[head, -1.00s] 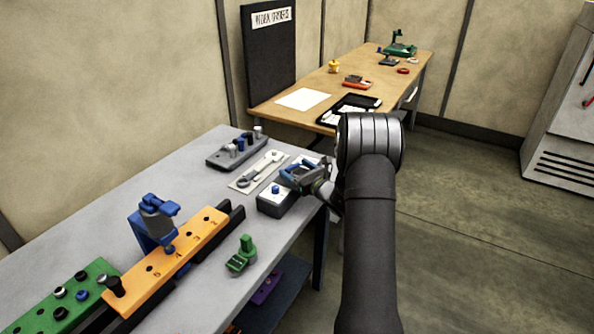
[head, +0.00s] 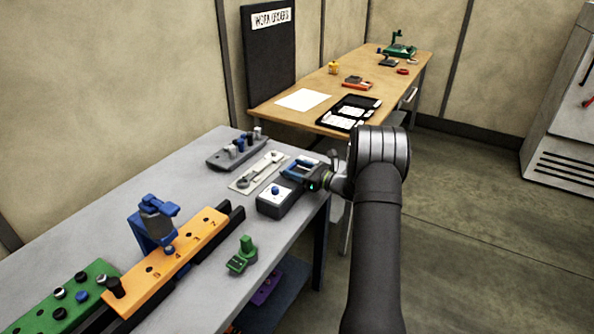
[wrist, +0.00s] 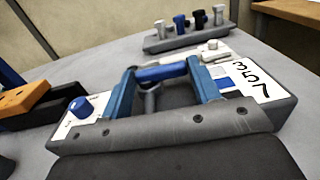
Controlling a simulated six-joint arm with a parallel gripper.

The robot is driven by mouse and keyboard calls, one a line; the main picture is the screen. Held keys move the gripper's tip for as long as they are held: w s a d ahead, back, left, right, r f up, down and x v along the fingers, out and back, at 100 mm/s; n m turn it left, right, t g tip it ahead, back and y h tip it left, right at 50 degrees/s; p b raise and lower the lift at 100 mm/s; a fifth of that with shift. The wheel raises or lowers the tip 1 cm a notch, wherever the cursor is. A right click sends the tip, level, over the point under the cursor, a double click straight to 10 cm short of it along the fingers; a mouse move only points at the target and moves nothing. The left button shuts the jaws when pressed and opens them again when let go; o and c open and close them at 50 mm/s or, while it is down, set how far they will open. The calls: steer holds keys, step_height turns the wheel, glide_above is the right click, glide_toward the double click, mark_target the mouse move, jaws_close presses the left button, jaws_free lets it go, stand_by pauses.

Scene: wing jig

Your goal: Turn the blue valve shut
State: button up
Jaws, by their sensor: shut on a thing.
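The blue valve handle (wrist: 160,72) is a short bar on a grey stem, atop a dark box with a white top (wrist: 270,82). My gripper (wrist: 162,78) is shut on this handle, with one blue finger at each end of the bar. In the head view my gripper (head: 299,168) is over the far right part of the box (head: 280,208), and its fingers hide most of the handle. A round blue knob (wrist: 80,106) stands on the left end of the box, apart from my fingers; it also shows in the head view (head: 275,190).
A grey holder with several pegs (head: 236,150) and a pale plate with a wrench (head: 259,172) lie behind the box. A green part (head: 242,256) stands in front. An orange numbered block (head: 170,262) is at left. The bench's right edge is close to the box.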

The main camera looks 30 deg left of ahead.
steer(key=shift+a+n+g, duration=0.1)
steer(key=shift+n+g, duration=0.2)
steer(key=shift+g, duration=0.2)
steer(key=o, duration=1)
steer(key=d, duration=1.7)
steer(key=shift+w+d, duration=0.2)
steer(key=shift+d, duration=0.05)
